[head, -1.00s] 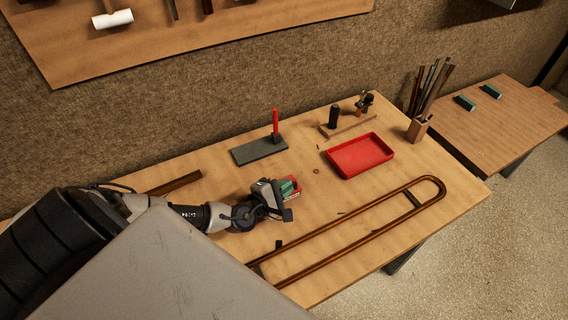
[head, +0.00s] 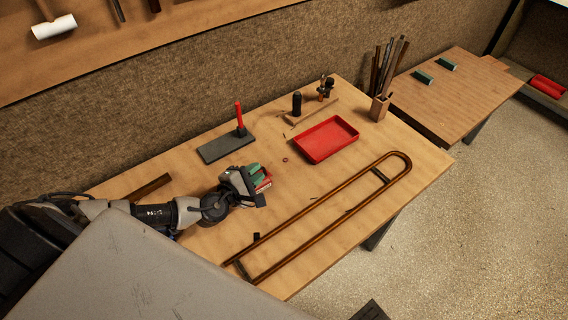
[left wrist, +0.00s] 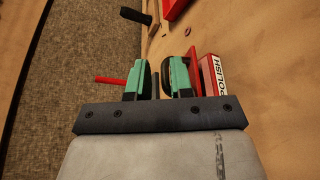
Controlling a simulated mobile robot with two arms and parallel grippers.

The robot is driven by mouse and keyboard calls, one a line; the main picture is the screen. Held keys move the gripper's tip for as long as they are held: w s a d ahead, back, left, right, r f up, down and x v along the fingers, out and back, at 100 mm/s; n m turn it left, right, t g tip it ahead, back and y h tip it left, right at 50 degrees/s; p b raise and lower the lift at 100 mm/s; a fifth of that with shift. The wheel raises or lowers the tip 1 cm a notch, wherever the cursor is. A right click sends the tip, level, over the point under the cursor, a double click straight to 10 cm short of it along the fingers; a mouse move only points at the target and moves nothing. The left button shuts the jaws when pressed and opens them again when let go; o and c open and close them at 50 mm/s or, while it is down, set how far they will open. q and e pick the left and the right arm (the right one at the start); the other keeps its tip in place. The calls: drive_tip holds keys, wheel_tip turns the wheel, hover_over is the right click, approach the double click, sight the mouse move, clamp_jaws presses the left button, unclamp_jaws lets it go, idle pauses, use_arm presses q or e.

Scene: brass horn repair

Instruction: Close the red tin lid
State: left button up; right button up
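The red tin (left wrist: 213,88) bears a white label reading POLISH and shows at the right in the left wrist view. A red upright panel (left wrist: 192,62), apparently its raised lid, stands beside my right-hand finger; I cannot tell whether they touch. In the head view the tin (head: 265,183) is mostly hidden behind my left gripper (head: 255,174). My left gripper also shows in the left wrist view (left wrist: 158,80). Its green-backed fingers are a little apart, with no object seen between them. My right gripper is out of view.
A red tray (head: 326,140), a dark slab with a red upright rod (head: 227,146) and a tool stand (head: 312,110) sit farther back. A long brass slide (head: 330,208) lies in front, to the right of my gripper. A small ring (head: 285,159) lies near the tin.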

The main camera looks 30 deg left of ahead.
use_arm(q)
drive_tip(key=d+r+p, duration=0.1)
drive_tip(key=d+r, duration=0.7)
drive_tip(key=d, duration=0.3)
drive_tip(key=shift+w+d+p, duration=0.15)
drive_tip(key=shift+d+p, duration=0.2)
drive_tip(key=shift+d, duration=0.05)
drive_tip(key=shift+f, duration=0.1)
